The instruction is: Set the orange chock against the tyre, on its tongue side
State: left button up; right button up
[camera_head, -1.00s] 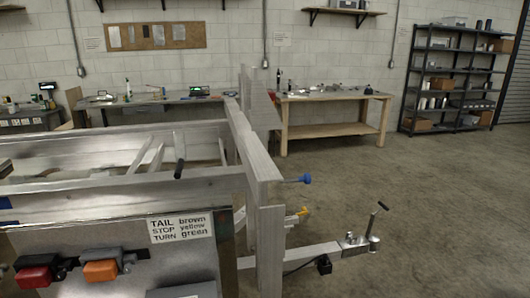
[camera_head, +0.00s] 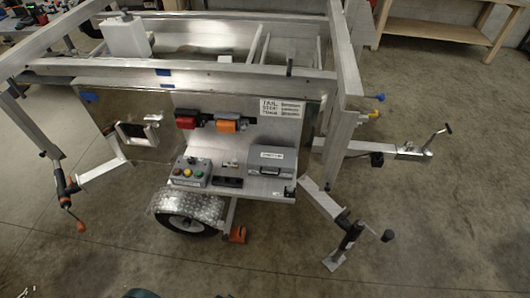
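The tyre (camera_head: 190,226) stands on the floor under a silver tread-plate fender (camera_head: 188,206), below the trailer's side panel. A small orange block (camera_head: 238,234), which looks like the chock, is just right of the tyre, on the side where the tongue (camera_head: 400,149) extends. A narrow gap seems to show between block and tyre; whether it rests on the floor or hangs from the thin metal strut above it, I cannot tell. Neither of my grippers is clearly in view. A dark shape shows at the bottom edge, too cut off to identify.
A jack leg with a foot plate (camera_head: 335,262) juts out at right. Another stand with an orange handle (camera_head: 72,223) juts out at left. A shelf with a grey button box (camera_head: 188,173) and a grey case (camera_head: 272,161) overhangs near the tyre. The foreground floor is clear.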

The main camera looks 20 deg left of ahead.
aim_at(237, 234)
jog(key=u, duration=1.15)
jog(key=i+z, duration=0.25)
jog(key=z, duration=0.15)
jog(key=i+z, duration=0.25)
jog(key=z, duration=0.15)
jog(key=i+j+z, duration=0.1)
jog(key=i+z, duration=0.25)
jog(key=k, duration=0.1)
